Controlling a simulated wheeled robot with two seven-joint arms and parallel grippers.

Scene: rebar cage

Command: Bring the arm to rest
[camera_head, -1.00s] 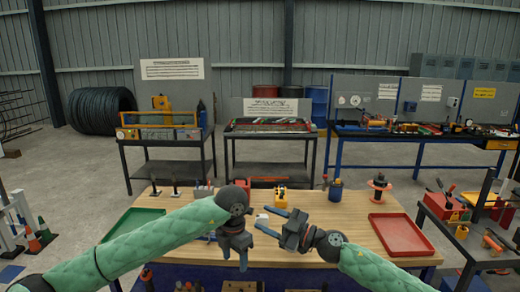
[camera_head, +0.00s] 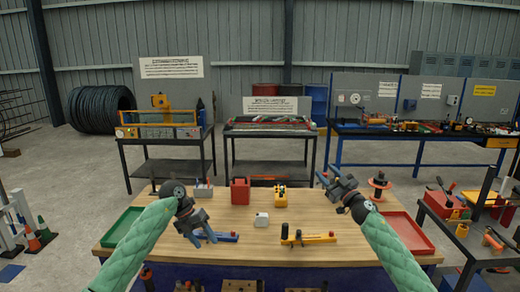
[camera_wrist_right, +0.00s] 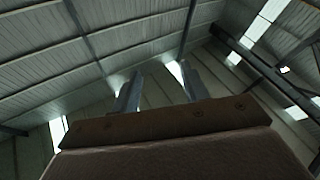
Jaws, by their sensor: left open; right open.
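My left gripper (camera_head: 203,236) is open and empty over the left part of the wooden workbench (camera_head: 330,215), its fingers pointing down near a blue tool. My right gripper (camera_head: 326,174) is open and raised over the bench's right side, with its fingers pointing up and to the left. In the right wrist view the right gripper's two fingers (camera_wrist_right: 157,88) stand apart with nothing between them, against the roof and wall. Both arms have green sleeves.
On the bench are a green tray (camera_head: 122,226), a red tray (camera_head: 406,232), a red box (camera_head: 240,191), a small white block (camera_head: 262,220), a yellow-and-black tool (camera_head: 307,238), a blue tool (camera_head: 226,237), a yellow block (camera_head: 281,196) and a spool (camera_head: 379,187).

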